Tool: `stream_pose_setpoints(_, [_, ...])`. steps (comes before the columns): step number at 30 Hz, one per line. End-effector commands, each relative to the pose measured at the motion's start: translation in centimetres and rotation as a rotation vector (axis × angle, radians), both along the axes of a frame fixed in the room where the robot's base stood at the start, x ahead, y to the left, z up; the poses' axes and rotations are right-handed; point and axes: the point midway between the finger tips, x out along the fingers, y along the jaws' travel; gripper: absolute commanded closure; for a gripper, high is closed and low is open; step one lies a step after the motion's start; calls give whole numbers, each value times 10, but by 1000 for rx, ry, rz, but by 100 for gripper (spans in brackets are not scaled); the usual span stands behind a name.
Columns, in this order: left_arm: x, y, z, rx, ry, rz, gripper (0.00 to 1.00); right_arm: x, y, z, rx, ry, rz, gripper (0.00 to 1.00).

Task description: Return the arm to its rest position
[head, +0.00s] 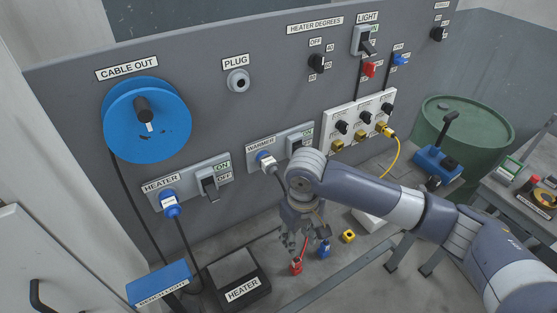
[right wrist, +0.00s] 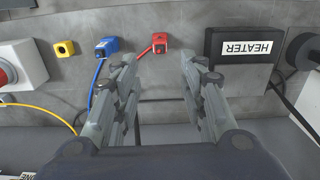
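My right arm (head: 400,205) reaches in from the right across the bench in the head view. My right gripper (head: 293,245) points down over the bench, just above a small red plug (head: 296,267). In the right wrist view the fingers of my right gripper (right wrist: 158,65) stand apart with nothing between them. The red plug (right wrist: 159,42) lies beyond the fingertips there, and a blue plug (right wrist: 106,46) lies beside it. My left gripper does not show in either view.
A grey panel (head: 270,75) with a blue cable reel (head: 117,130), switches and sockets stands behind. A black heater box (head: 236,268), a blue plug (head: 324,249) and a yellow plug (head: 348,236) sit on the bench. A green barrel (head: 490,130) stands at right.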

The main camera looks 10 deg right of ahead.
Motion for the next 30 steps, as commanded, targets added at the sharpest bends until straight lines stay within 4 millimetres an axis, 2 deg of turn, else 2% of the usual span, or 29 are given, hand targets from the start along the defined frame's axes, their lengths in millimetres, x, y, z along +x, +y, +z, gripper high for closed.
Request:
stream_pose_setpoints(6, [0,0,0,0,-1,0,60,-6,8,-5,18,-3,18,61])
stream_pose_setpoints(15, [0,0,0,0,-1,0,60,-52,67,-27,210,-85,130,61])
stream_pose_setpoints(19, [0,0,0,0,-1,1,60,-70,79,-30,285,-146,130,61])
stream_pose_setpoints(22, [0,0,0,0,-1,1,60,-82,78,-32,319,-192,103,61])
stream_pose_setpoints(25, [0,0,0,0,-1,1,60,-94,67,-35,330,-235,60,61])
stream_pose_setpoints(30, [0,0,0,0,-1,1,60,-118,31,-43,287,-288,-34,61])
